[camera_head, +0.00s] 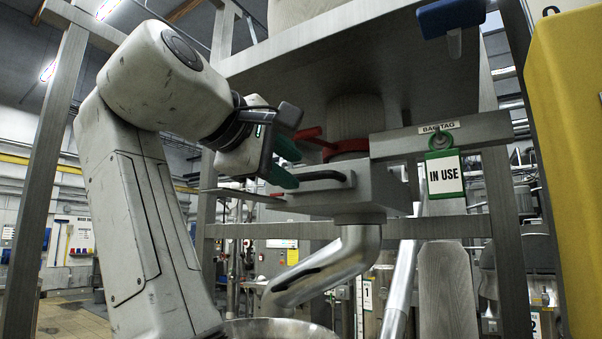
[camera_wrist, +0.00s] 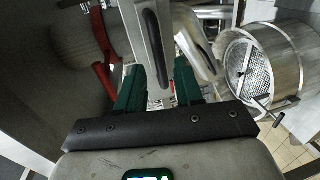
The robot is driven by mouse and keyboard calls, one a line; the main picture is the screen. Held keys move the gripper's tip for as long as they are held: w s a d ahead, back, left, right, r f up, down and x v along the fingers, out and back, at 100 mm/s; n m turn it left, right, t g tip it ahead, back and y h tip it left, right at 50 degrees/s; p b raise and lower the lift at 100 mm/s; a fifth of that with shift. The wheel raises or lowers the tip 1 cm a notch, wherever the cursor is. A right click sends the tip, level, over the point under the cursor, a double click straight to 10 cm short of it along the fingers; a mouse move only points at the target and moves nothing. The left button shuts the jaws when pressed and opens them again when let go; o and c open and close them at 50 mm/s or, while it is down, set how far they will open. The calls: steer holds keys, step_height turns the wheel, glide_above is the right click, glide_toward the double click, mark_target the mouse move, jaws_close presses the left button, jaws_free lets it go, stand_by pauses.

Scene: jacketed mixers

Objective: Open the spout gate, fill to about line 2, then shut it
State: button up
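The spout gate (camera_head: 375,187) is a grey box under the hopper neck, with a black bar handle (camera_head: 322,178) on its front. The handle also shows in the wrist view (camera_wrist: 152,35). A bent metal spout (camera_head: 335,262) hangs below the gate. My gripper (camera_head: 284,163) has green fingers spread apart, just left of the handle. In the wrist view, my gripper (camera_wrist: 158,88) is open, with the gate's grey end ahead between its fingers; I see no grip on it. A round metal vessel (camera_head: 280,330) shows its rim under the spout. Line 2 is not visible.
A red lever (camera_head: 310,135) sits on the neck just above the gate, close to my fingers. A green-framed "IN USE" tag (camera_head: 445,173) hangs to the right. Frame posts (camera_head: 45,180) stand at both sides. A vessel with a perforated grate (camera_wrist: 285,50) shows in the wrist view.

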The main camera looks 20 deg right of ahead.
mark_target(301, 176)
steer(key=shift+p+x, duration=0.5)
steer(key=shift+x, duration=2.2)
steer(key=shift+c, duration=0.3)
jaws_close()
